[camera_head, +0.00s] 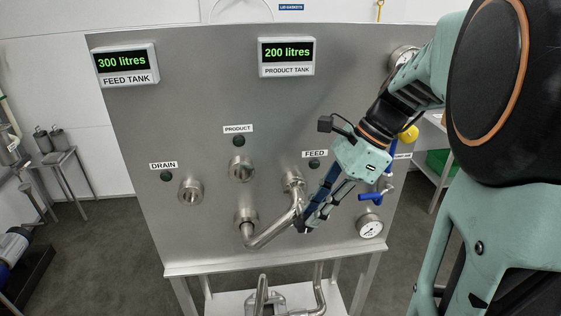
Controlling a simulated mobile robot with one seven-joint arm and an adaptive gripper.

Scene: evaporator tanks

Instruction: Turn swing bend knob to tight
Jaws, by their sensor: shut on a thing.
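The swing bend (270,234) is a bent steel pipe on the front of the steel panel. It runs from the lower middle port (246,220) to the port under the FEED label (293,181). My gripper (307,222) is at the right-hand elbow of the bend, pointing down and left. Its fingers are shut on the swing bend knob, which they almost wholly hide. I cannot make out the knob's shape or how far it is turned.
The PRODUCT port (241,170) and DRAIN port (191,191) stand out from the panel (200,110) on the left. A pressure gauge (370,227) and a blue-handled valve (371,197) are close right of my gripper. Displays read 300 litres (124,63) and 200 litres (287,55).

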